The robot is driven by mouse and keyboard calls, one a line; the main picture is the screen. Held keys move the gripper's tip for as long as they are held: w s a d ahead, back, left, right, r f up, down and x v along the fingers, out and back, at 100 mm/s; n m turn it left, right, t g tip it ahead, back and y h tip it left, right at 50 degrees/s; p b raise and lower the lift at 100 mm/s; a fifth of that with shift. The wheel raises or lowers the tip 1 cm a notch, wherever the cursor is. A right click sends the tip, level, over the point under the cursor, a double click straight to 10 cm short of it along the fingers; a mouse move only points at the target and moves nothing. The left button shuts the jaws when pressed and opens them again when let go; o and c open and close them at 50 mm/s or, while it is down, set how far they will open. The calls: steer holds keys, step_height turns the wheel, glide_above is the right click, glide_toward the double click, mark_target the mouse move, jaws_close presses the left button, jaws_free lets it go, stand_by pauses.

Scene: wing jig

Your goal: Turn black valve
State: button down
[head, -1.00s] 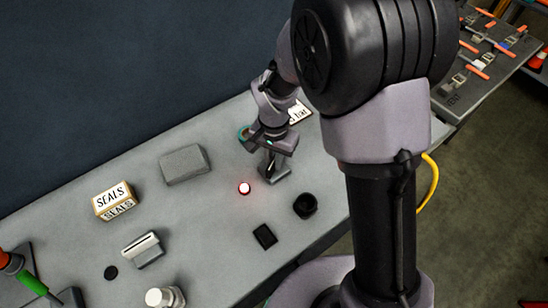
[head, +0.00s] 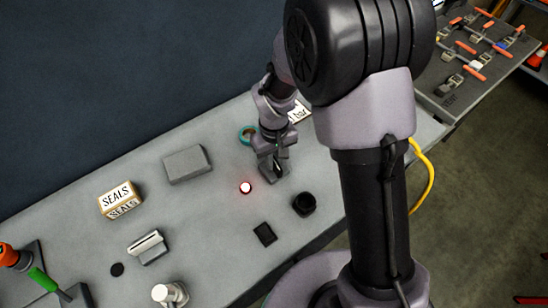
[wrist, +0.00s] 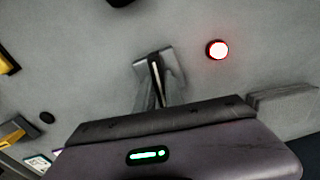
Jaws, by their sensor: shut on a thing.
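The black valve (wrist: 156,71) stands on a small grey base on the grey table, with a thin dark handle upright on it. In the head view its base (head: 275,179) shows under my gripper (head: 276,168). In the wrist view my gripper (wrist: 155,88) reaches down over the valve with its fingers close together. The fingers are shut on the valve's handle. The fingers and wrist hide part of the handle, so its exact angle is hard to tell.
A red-lit button (head: 245,187) is close left of the valve, and a black cup-like part (head: 304,204) is close right.

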steer(key=shift+n, duration=0.9)
steer(key=c, duration=1.4)
jaws_free()
steer(key=shift+c, duration=0.2)
step_height(320, 180, up, 18)
steer(key=p, duration=0.5)
steer(key=shift+f, duration=0.25)
